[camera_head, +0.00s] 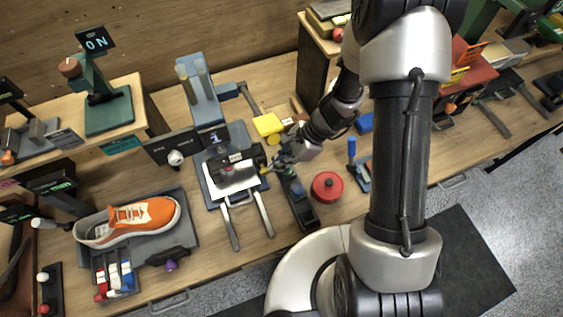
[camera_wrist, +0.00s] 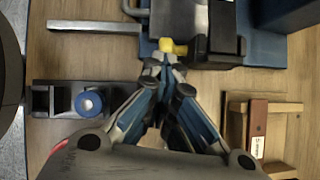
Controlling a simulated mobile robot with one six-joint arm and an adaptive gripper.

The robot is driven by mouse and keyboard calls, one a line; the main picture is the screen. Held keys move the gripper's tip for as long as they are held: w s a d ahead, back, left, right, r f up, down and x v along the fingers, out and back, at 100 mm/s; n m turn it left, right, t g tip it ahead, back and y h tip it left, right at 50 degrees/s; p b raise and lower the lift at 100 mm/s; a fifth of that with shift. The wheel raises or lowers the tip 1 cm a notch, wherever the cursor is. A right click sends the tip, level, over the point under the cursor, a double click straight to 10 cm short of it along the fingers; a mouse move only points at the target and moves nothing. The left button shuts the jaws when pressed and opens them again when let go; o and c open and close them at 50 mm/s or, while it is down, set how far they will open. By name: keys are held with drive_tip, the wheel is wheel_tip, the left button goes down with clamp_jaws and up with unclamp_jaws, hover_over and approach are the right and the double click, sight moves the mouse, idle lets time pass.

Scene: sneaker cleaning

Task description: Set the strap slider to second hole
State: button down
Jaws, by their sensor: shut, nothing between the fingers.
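A fixture with a blue-grey base (camera_head: 213,196), a black block and a light curved panel (camera_head: 236,177) stands at the middle of the bench. A small yellow knob (camera_wrist: 173,46) sits at its side; I cannot tell for certain that it is the strap slider. No holes can be made out. My gripper (camera_head: 272,166) is at the right side of the fixture. In the wrist view my gripper (camera_wrist: 160,66) is shut and empty, with its tips just below the yellow knob. I cannot tell whether they touch it.
Two metal bars (camera_head: 262,210) stick out at the fixture's front. A black rail part with a blue knob (camera_wrist: 89,103) lies near my gripper. A red round container (camera_head: 327,187) stands to the right. An orange sneaker (camera_head: 142,216) rests on a grey tray at left.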

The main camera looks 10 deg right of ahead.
drive_tip(key=shift+s+f, duration=0.2)
drive_tip(key=shift+f, duration=0.1)
drive_tip(key=shift+a, duration=0.15)
drive_tip(key=a+b, duration=0.1)
drive_tip(key=a, duration=0.1)
drive_tip(key=s+a+b, duration=0.1)
drive_tip(key=a, duration=0.2)
drive_tip(key=shift+s+a+b, duration=0.3)
drive_tip(key=shift+a+b, duration=0.1)
drive_tip(key=shift+a, duration=0.2)
drive_tip(key=shift+r, duration=0.1)
